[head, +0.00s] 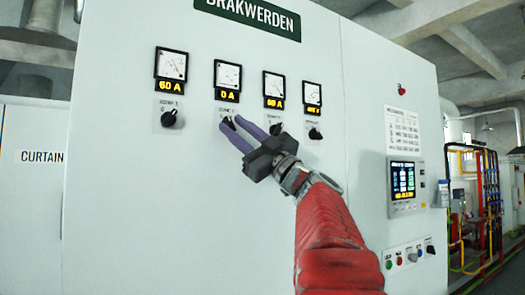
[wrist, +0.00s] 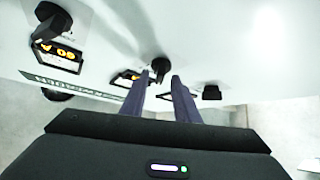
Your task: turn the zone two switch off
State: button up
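The second rotary switch from the left (head: 229,121) is a black knob below a meter reading 0 A (head: 227,81); its small label is too blurred to read. My gripper (head: 229,123) is at this knob, its two purple fingers apart. In the wrist view the knob (wrist: 161,67) shows between and just beyond the fingertips (wrist: 160,77). I cannot tell whether the fingers touch it. Nothing is held. The fingers partly hide the knob in the head view, so its pointing direction is unclear.
The left switch (head: 169,118) sits under a 60 A meter (head: 170,70). The third switch (head: 276,129) is close to my gripper's right side, and a fourth (head: 315,133) is farther right. A screen (head: 403,181) and push buttons (head: 400,260) are at the cabinet's right.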

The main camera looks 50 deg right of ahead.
jog(key=v, duration=1.2)
jog(key=shift+s+f, duration=0.15)
